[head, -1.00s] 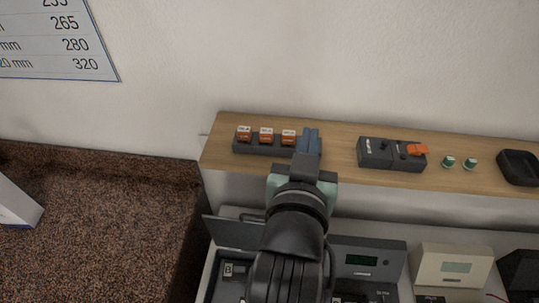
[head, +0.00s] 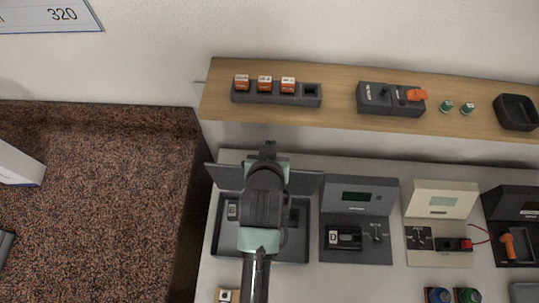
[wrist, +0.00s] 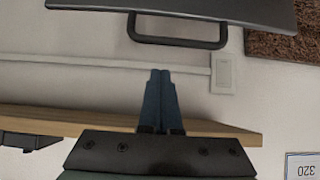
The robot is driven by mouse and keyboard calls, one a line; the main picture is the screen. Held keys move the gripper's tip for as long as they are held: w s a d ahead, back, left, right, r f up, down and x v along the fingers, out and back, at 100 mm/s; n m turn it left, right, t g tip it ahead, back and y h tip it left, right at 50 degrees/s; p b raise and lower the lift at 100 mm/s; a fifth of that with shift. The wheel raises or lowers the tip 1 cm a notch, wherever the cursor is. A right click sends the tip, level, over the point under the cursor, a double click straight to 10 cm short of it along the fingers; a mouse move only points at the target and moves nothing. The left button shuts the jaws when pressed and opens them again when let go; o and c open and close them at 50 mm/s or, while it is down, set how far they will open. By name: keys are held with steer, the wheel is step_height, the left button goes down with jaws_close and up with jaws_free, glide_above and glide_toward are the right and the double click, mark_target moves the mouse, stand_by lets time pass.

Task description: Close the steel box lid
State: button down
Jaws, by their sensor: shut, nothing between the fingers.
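The steel box (head: 221,245) is a dark grey open case at the left end of the bench, with a part marked B inside. Its lid (head: 305,184) stands raised at the back edge, and my arm hides its middle. In the wrist view the dark lid (wrist: 235,8) fills the top, with its bar handle (wrist: 180,43) below its edge. My gripper (head: 267,148) is above the lid in the head view. Its blue fingers (wrist: 160,75) are together and empty, pointing toward the handle with a visible gap between.
A wooden shelf (head: 340,75) behind holds a dark rack (head: 313,97) with orange-and-white blocks, a black control box (head: 375,97), green knobs and a black tray (head: 516,112). Grey (head: 360,195) and cream (head: 440,200) devices stand right of the box. Speckled floor lies left.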

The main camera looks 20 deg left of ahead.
steer(key=f+p, duration=0.1)
steer(key=s+f+p, duration=0.1)
steer(key=shift+s+d+p, duration=0.2)
steer(key=shift+s+p, duration=0.1)
steer(key=shift+p, duration=0.05)
steer(key=shift+s+f, duration=0.15)
steer(key=shift+f, duration=0.05)
steer(key=shift+f, duration=0.1)
